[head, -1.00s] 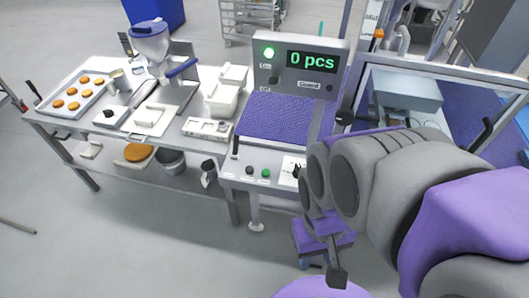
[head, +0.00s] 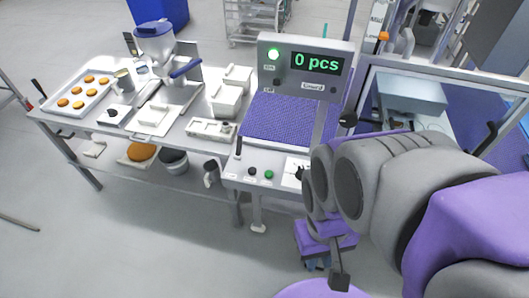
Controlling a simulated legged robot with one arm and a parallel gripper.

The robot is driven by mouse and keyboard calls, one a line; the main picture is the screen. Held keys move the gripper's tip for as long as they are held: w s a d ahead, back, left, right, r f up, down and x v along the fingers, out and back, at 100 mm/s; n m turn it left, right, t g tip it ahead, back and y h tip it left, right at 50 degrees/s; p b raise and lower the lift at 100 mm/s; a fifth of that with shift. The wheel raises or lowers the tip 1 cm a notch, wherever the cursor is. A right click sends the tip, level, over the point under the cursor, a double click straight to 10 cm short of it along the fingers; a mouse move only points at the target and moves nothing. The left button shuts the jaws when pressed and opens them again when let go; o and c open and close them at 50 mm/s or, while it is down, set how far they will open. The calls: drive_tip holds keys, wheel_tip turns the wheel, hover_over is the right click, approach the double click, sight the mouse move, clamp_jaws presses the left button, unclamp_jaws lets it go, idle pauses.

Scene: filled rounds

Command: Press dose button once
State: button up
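A black button (head: 252,171) and a green button (head: 269,174) sit on the front panel of the conveyor machine; no label is readable. My arm fills the right side. My gripper (head: 314,263) hangs low, beside and below the panel, touching none of these.
The machine's display (head: 317,63) reads "0 pcs" beside a lit green lamp (head: 273,54). A purple conveyor belt (head: 283,118) is empty. A tray (head: 64,108) holds several round patties. Open floor lies in front of the tables.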

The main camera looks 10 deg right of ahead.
clamp_jaws()
idle(1.4)
